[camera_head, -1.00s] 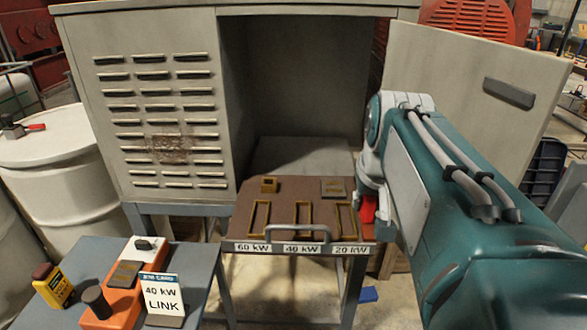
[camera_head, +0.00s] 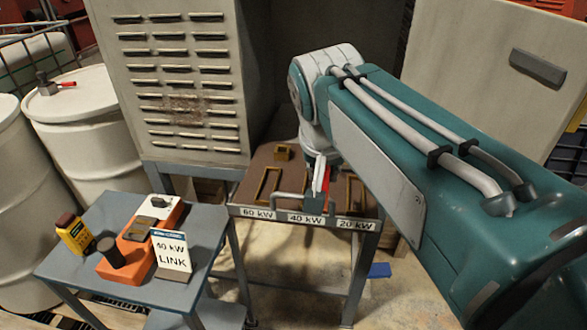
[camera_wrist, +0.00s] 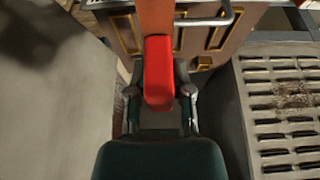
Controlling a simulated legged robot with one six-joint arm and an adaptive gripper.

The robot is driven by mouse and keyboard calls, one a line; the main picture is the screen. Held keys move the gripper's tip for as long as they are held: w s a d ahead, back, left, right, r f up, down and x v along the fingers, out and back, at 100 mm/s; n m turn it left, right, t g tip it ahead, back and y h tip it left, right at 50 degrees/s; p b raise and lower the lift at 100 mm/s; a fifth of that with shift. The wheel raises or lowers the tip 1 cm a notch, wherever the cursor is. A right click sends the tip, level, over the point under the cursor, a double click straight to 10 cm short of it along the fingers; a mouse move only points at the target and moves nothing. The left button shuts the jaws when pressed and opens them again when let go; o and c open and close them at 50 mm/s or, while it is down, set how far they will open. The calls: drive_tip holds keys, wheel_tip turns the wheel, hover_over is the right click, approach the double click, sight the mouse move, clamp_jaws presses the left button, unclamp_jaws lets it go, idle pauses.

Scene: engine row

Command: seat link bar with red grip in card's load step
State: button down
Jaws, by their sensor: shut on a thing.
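The link bar's red grip (camera_wrist: 158,65) is between my gripper's fingers (camera_wrist: 158,92) in the wrist view, with its orange-brown bar (camera_wrist: 155,14) extending past the top edge. In the head view the red grip (camera_head: 325,178) and my gripper (camera_head: 316,190) are above the front of the brown slot board (camera_head: 245,190), around the 40 kW label (camera_head: 305,218). The card (camera_head: 172,251) reads 40 kW LINK. The 60 kW slot (camera_head: 268,185) shows clearly; my arm and gripper largely cover the middle slot. I cannot tell whether the bar touches the board.
A grey handle (camera_head: 277,200) arches at the board's front edge. A blue-grey side table (camera_head: 212,235) holds an orange tester block (camera_head: 135,262) and a yellow item (camera_head: 75,234). The cabinet (camera_head: 180,90) stands behind; its open door (camera_head: 480,60) is at right.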

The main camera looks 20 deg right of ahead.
drive_tip(key=w+d+f, duration=0.1)
drive_tip(key=w+f, duration=0.2)
drive_tip(key=w, duration=0.1)
drive_tip(key=w+d+f, duration=0.2)
drive_tip(key=w+f, duration=0.1)
drive_tip(key=w, duration=0.1)
drive_tip(key=w+d+f, duration=0.2)
drive_tip(key=w, duration=0.1)
drive_tip(key=shift+w+f, duration=0.6)
drive_tip(key=shift+f, duration=0.05)
drive_tip(key=f, duration=0.3)
drive_tip(key=shift+w+f, duration=0.15)
drive_tip(key=shift+w, duration=0.1)
drive_tip(key=shift+f, duration=0.25)
drive_tip(key=shift+d+f, duration=0.1)
drive_tip(key=shift+f, duration=0.05)
drive_tip(key=shift+s+f, duration=0.1)
drive_tip(key=shift+f, duration=0.05)
